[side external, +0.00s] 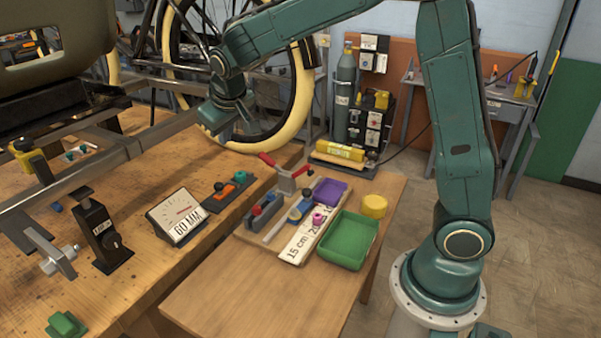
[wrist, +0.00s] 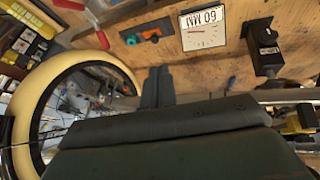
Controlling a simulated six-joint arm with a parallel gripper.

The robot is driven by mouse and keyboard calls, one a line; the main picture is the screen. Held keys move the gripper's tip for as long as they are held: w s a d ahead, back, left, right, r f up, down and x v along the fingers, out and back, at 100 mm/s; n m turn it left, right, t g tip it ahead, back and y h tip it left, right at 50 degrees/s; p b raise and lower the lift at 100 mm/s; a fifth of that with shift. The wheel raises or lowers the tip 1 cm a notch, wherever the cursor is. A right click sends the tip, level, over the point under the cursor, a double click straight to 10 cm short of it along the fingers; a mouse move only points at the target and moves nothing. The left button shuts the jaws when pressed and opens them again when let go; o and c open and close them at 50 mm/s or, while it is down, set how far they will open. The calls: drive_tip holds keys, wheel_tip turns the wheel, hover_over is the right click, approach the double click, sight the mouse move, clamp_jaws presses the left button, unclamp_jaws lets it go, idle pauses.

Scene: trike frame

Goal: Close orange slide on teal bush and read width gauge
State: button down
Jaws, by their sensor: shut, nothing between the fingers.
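The orange slide (side external: 228,191) sits on a dark rail on the wooden bench, with the teal bush (side external: 241,176) close by at the rail's far end. In the wrist view the orange slide (wrist: 149,34) and teal bush (wrist: 131,40) appear near each other; I cannot tell whether they touch. The white width gauge (side external: 178,216) stands beside the rail and its label says 60 MM; it shows upside down in the wrist view (wrist: 203,29). The needle is too small to read. My gripper (wrist: 158,72) is shut and empty, above and away from the rail.
A side table holds a green tray (side external: 349,240), a purple tray (side external: 330,192), a ruler board and a red-handled clamp (side external: 286,177). A black knobbed block (side external: 101,236) and metal frame tubes stand left of the gauge. A cream-tyred wheel (side external: 290,115) rises behind my gripper.

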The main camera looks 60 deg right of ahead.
drive_tip(key=w+f+h, duration=0.1)
drive_tip(key=w+f, duration=0.5)
drive_tip(key=f, duration=0.3)
drive_tip(key=w+f+h, duration=0.1)
drive_tip(key=w+f, duration=0.5)
drive_tip(key=f, duration=0.3)
drive_tip(key=shift+w+a+h, duration=0.3)
drive_tip(key=shift+w+h, duration=0.1)
drive_tip(key=shift+f, duration=0.15)
drive_tip(key=x, duration=0.9)
drive_tip(key=shift+d+f, duration=0.15)
drive_tip(key=shift+f, duration=0.1)
drive_tip(key=shift+d+f, duration=0.1)
drive_tip(key=shift+d, duration=2)
